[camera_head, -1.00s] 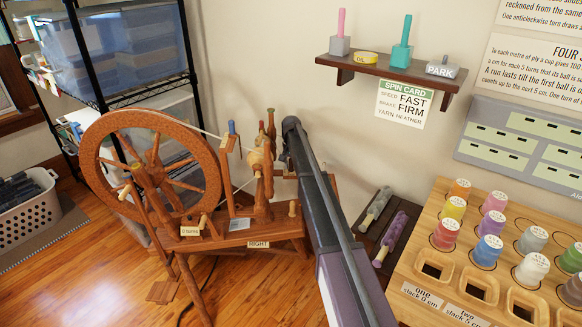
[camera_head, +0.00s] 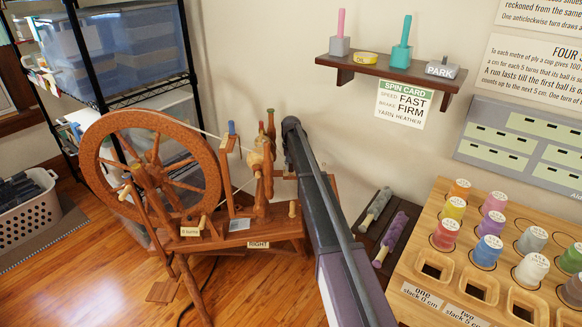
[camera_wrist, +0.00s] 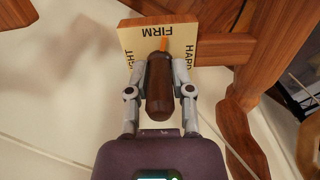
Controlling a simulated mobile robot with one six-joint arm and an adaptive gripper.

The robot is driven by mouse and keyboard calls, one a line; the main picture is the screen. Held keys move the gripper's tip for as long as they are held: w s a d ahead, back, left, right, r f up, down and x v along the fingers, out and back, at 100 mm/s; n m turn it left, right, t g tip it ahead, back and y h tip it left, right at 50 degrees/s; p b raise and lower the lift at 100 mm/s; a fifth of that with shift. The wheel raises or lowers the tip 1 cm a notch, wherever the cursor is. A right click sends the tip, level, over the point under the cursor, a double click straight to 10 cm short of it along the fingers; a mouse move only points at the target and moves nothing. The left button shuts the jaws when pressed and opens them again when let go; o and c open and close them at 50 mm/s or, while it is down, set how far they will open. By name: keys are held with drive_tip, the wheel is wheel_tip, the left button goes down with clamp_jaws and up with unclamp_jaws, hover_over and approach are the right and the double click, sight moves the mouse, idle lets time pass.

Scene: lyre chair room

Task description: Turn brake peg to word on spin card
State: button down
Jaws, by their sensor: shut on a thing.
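The brake peg (camera_wrist: 160,88) is a dark brown, rounded handle in the wrist view. My gripper (camera_wrist: 161,68) is shut on it, one grey finger on each side. An orange pointer (camera_wrist: 163,44) at the peg's far end points at FIRM, slightly to one side of the word's middle. The pale dial plate (camera_wrist: 128,40) behind it reads FIRM at the top, HARD at the right and a partly hidden word ending in GHT at the left. The spin card (camera_head: 403,104) on the wall reads SPEED FAST, BRAKE FIRM, YARN HEATHER. In the head view my arm hides the grasp.
The spinning wheel (camera_head: 101,190) stands left of my arm. A wall shelf (camera_head: 392,72) holds pegged blocks and a PARK block (camera_head: 441,69). A wooden rack (camera_head: 410,262) of yarn spools is at the right. Wooden beams (camera_wrist: 257,50) lie close right of the peg.

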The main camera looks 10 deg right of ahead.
drive_tip(key=shift+n, duration=1.2)
drive_tip(key=shift+s, duration=0.1)
drive_tip(key=c, duration=0.5)
unclamp_jaws()
drive_tip(key=shift+m, duration=0.3)
